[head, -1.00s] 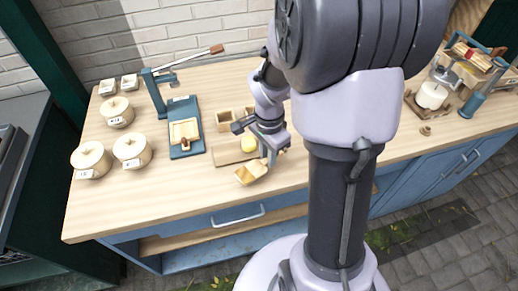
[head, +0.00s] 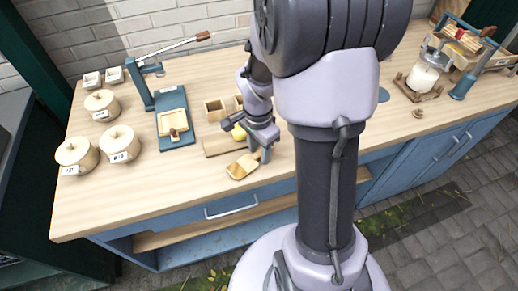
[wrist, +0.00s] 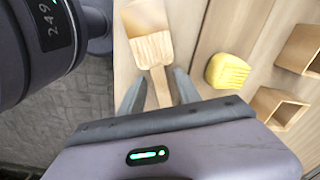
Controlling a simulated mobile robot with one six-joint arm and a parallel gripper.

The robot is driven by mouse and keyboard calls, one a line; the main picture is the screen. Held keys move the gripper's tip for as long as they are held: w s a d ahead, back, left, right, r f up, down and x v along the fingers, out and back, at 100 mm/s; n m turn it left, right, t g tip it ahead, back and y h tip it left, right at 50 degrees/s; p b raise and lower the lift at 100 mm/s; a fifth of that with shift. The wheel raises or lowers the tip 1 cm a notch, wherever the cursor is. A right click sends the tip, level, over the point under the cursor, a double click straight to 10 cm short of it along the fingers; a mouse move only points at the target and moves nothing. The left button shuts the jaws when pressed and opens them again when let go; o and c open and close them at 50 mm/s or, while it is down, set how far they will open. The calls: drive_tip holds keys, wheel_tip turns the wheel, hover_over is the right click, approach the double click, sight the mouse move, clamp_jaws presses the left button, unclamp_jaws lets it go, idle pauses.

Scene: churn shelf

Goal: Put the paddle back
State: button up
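The wooden paddle (head: 240,168) with a ridged face lies near the front of the table, below my gripper (head: 262,152). In the wrist view the paddle (wrist: 152,45) points away from me, and its handle runs back between the two fingers of my gripper (wrist: 160,84). The fingers stand on either side of the handle with narrow gaps showing, so they look open. The rear end of the handle is hidden by the gripper body.
A yellow ridged lump (wrist: 227,70) sits on a flat wooden board (head: 218,147) beside the paddle. Small open wooden boxes (head: 215,109) stand behind it. A blue press (head: 174,112) and several lidded pots (head: 120,144) stand left. A jar stand (head: 424,80) is far right.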

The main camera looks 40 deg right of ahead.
sight(258, 154)
drive_tip(key=a+r+n+t+p, duration=0.1)
drive_tip(key=a+r+p, duration=0.1)
drive_tip(key=r, duration=0.6)
drive_tip(key=a+r+n+p, duration=0.1)
drive_tip(key=r+p, duration=0.2)
drive_tip(key=r, duration=0.5)
drive_tip(key=s+a+r+n+t+y, duration=0.1)
drive_tip(key=s+a+r+n+t, duration=0.1)
drive_tip(key=s+a+r+n, duration=0.2)
drive_tip(key=s+a+r+n+t+y, duration=0.1)
drive_tip(key=s+a+r+n, duration=0.4)
drive_tip(key=a, duration=0.5)
drive_tip(key=s+n+t, duration=0.1)
drive_tip(key=s, duration=0.1)
drive_tip(key=shift+s+r+t, duration=0.15)
drive_tip(key=shift+s+t, duration=0.15)
drive_tip(key=shift+t, duration=0.1)
